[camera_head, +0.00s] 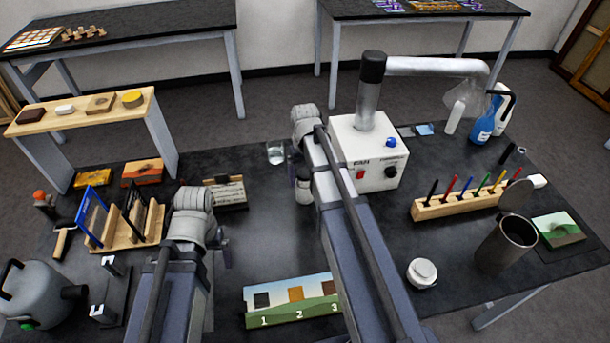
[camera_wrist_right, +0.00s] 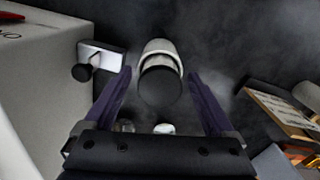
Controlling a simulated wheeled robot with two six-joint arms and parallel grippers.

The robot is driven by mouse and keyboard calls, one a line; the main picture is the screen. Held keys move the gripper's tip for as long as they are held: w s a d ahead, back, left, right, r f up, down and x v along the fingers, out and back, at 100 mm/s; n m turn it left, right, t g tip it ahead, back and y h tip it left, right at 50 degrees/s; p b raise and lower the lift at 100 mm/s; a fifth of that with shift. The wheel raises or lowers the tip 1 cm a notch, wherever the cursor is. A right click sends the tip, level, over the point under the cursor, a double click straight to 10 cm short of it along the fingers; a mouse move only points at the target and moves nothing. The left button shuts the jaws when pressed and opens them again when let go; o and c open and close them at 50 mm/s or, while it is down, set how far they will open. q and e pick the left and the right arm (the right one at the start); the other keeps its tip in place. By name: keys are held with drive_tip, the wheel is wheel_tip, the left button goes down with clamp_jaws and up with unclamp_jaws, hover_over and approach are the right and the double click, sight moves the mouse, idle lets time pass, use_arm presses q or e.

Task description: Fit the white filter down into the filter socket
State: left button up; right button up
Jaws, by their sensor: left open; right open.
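A white cylinder with a black top, seemingly the white filter (camera_wrist_right: 160,52), stands on the dark bench between the two fingers of my right gripper (camera_wrist_right: 160,76). The fingers are open and I see no clear contact. In the head view the cylinder (camera_head: 304,191) shows just left of my right forearm, beside the white fume extractor box (camera_head: 356,160). A small white plate with a black knob (camera_wrist_right: 103,52) sits by the box in the wrist view; I cannot tell whether it is the filter socket. My left gripper (camera_head: 222,250) is open, partly hidden by its wrist, with nothing seen in it.
A numbered sample board (camera_head: 290,312) lies between my arms at the front. A white jar (camera_head: 421,273), a dark metal cup (camera_head: 503,245) and a wooden pen rack (camera_head: 460,203) stand right. A wooden rack (camera_head: 128,238) and a grey kettle-like vessel (camera_head: 40,295) stand left.

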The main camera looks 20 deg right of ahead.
drive_tip(key=shift+r, duration=0.1)
wheel_tip(320, 180, up, 13)
drive_tip(key=p, duration=1.3)
wheel_tip(320, 180, down, 13)
drive_tip(key=b, duration=1.3)
drive_tip(key=shift+f, duration=0.35)
wheel_tip(320, 180, up, 10)
drive_tip(key=p, duration=0.9)
drive_tip(key=shift+f, duration=0.25)
idle(1.2)
